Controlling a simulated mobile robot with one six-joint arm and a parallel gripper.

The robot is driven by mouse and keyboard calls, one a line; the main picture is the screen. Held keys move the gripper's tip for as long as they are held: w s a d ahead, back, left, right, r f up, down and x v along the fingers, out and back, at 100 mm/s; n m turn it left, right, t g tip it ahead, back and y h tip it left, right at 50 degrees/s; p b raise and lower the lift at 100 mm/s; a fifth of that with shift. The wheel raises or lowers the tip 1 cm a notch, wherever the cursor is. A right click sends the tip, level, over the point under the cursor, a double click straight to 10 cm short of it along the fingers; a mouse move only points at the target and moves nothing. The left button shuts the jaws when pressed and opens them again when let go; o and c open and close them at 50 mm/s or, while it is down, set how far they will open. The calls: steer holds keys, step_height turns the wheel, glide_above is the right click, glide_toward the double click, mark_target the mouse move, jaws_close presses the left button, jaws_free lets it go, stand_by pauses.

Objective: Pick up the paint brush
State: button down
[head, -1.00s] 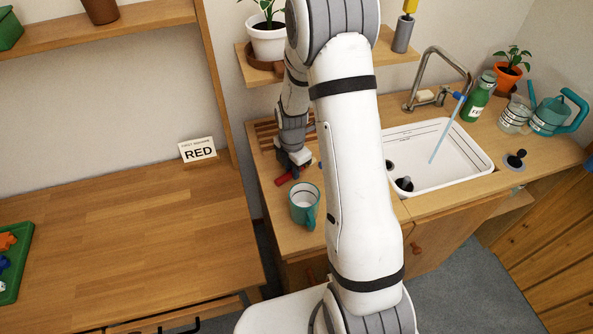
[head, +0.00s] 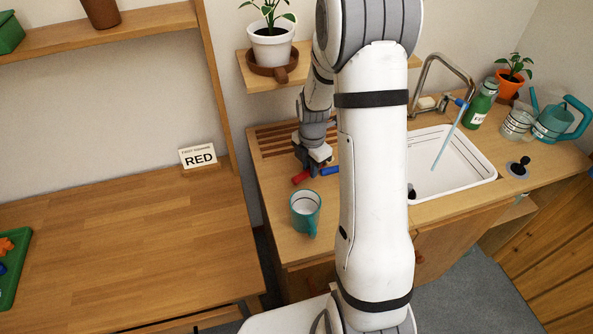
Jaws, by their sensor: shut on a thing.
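My gripper (head: 314,172) is low over the wooden counter, behind the teal mug. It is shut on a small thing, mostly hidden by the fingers. A red piece (head: 300,178) shows just left of the fingertips and a blue piece (head: 329,171) just right of them. I cannot tell whether these are two ends of one thing, or whether it is the paint brush; no bristles can be made out. I cannot tell whether it touches the counter.
The teal mug (head: 305,211) stands close in front of my gripper. A slatted wooden rack (head: 278,138) lies behind. The white sink (head: 470,160), with a light-blue stick (head: 447,137) in it, is to the right.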

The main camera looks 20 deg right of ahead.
steer(key=s+d, duration=0.1)
steer(key=d, duration=0.3)
steer(key=s+d+b, duration=0.1)
steer(key=d, duration=0.3)
steer(key=s+d, duration=0.1)
steer(key=d, duration=0.3)
steer(key=shift+d, duration=0.15)
steer(key=shift+s+d, duration=0.15)
steer(key=shift+d, duration=0.1)
